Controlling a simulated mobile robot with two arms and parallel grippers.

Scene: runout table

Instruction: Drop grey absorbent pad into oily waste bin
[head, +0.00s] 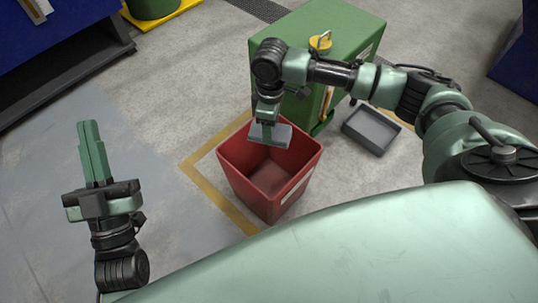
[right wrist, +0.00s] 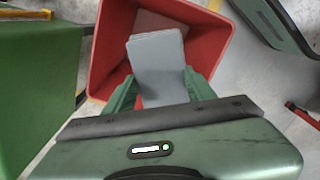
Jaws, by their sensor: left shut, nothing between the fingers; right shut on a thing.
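The red bin (head: 267,192) stands open on the floor in the middle of the head view. The grey pad (head: 281,134) is a flat rectangle over the bin's opening. My right gripper (head: 268,128) is shut on the pad and points down, above the bin's far part. In the right wrist view the pad (right wrist: 157,62) sticks out between the fingers (right wrist: 162,92), with the red bin (right wrist: 104,55) around and below it. My left gripper (head: 90,128) is shut and empty, pointing up at the left of the head view, well away from the bin.
A green cabinet (head: 335,25) with a yellow knob on top stands right behind the bin. A grey tray (head: 371,131) lies on the floor to the bin's right. A yellow floor line (head: 213,190) runs left of the bin. The floor at left is clear.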

